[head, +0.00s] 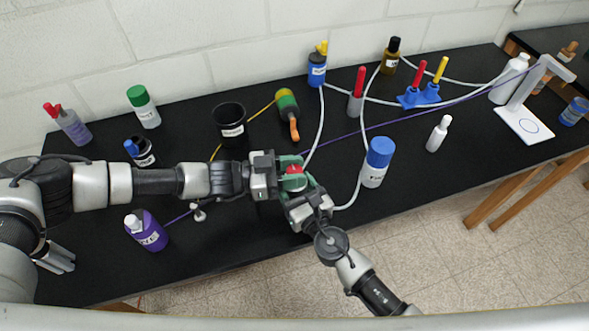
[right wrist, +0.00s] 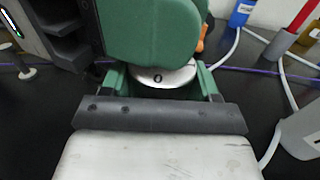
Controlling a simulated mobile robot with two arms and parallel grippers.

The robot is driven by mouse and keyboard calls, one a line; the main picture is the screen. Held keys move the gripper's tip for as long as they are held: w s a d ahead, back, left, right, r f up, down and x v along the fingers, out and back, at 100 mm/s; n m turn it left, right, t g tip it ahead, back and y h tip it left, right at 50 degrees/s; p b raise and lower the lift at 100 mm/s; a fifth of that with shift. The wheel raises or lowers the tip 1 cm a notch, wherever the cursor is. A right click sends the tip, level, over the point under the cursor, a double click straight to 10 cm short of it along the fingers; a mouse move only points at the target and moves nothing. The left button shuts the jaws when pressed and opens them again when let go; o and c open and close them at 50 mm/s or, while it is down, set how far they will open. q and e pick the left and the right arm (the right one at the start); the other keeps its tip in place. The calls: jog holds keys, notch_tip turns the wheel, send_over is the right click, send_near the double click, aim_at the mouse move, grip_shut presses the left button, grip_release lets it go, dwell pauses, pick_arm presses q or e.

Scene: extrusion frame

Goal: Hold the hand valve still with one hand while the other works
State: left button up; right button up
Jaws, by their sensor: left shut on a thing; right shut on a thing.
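A small thing with a red top, which I take to be the hand valve (head: 294,169), sits between my two grippers in the head view, largely hidden by them. My left gripper (head: 288,163) comes in from the left and is shut on it with green fingers. My right gripper (head: 299,188) reaches it from the front and is also shut on it. In the right wrist view, a white round face of the held thing (right wrist: 163,77) with a dark mark shows between green fingers. A large green block above hides the rest.
A purple line runs across the black table (head: 240,225). A black cup (head: 231,122) and a green-and-orange tool (head: 288,108) stand behind the grippers. A blue-capped bottle (head: 376,163) is close on the right, a purple bottle (head: 147,231) front left. White hoses lie at the back right.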

aim_at(294, 170)
pick_arm(q)
jog(key=shift+m+g, duration=0.3)
jog(key=shift+g, duration=0.2)
jog(key=m+g, duration=0.2)
jog(key=g, duration=0.1)
jog(key=m+g, duration=0.2)
jog(key=g, duration=0.2)
jog(key=shift+w+d+m+y, duration=0.1)
jog(key=shift+m+y, duration=0.2)
jog(key=shift+y, duration=0.1)
jog(key=m+g+y, duration=0.2)
jog(key=g, duration=0.1)
jog(key=m+g+y, duration=0.2)
jog(key=m+g, duration=0.1)
jog(key=g, duration=0.1)
jog(key=shift+f, duration=0.1)
jog(key=shift+m+g+y, duration=0.3)
jog(key=shift+m+y, duration=0.1)
jog(key=shift+y, duration=0.1)
jog(key=o, duration=0.9)
jog(key=shift+o, duration=0.2)
jog(key=shift+r, duration=0.2)
notch_tip(294, 170, up, 10)
jog(key=shift+f, duration=0.15)
